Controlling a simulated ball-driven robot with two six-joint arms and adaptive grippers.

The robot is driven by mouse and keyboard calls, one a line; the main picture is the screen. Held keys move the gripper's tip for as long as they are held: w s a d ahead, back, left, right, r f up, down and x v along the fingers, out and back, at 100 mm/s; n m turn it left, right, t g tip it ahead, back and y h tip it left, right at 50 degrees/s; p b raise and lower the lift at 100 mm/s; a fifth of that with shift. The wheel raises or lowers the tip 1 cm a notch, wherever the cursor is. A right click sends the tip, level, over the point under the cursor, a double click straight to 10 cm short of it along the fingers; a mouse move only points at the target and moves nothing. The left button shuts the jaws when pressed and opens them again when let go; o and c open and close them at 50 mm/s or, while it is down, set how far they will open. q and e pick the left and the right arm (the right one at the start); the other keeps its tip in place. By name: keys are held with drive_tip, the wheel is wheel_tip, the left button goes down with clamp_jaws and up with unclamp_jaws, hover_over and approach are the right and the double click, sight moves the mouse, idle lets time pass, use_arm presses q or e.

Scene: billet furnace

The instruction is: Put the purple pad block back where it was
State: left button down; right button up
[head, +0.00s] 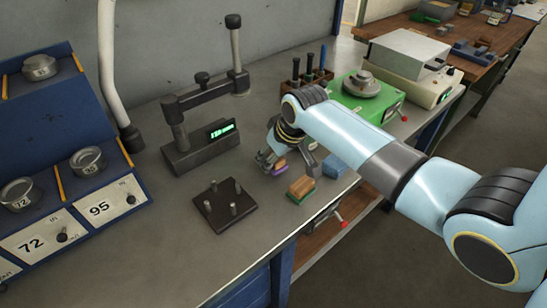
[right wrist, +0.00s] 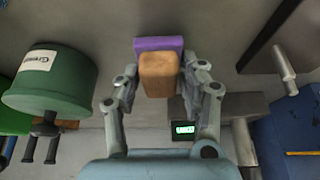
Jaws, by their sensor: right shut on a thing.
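The purple pad block, a wooden block with a purple pad, is between the fingers of my right gripper (head: 268,160). In the head view its purple pad (head: 280,169) shows beside the fingers, and the gripper hides much of the rest. In the right wrist view the wooden part (right wrist: 159,75) and the purple pad (right wrist: 159,45) show between the two fingers, which are shut on it. It is at or just above the bench; I cannot tell if it touches. My left gripper is not in view.
A green pad block (head: 301,188) and a blue block (head: 334,167) stand close by, near the bench's front edge. A dark pegged plate (head: 222,208) lies left of them. A gauge stand with a lit display (head: 220,130) and a green device (head: 366,98) stand behind.

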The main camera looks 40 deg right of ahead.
drive_tip(key=shift+f, duration=0.45)
drive_tip(key=shift+s+f, duration=0.25)
drive_tip(key=shift+f, duration=0.25)
drive_tip(key=o, duration=0.7)
drive_tip(key=shift+s+a+f, duration=0.1)
drive_tip(key=o, duration=0.4)
drive_tip(key=shift+w+f, duration=0.2)
drive_tip(key=shift+o, duration=0.2)
drive_tip(key=shift+r, duration=0.2)
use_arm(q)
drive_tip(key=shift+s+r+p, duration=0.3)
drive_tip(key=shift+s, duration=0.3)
use_arm(e)
drive_tip(key=v, duration=1.3)
drive_tip(key=shift+w, duration=0.35)
drive_tip(key=shift+r, duration=0.1)
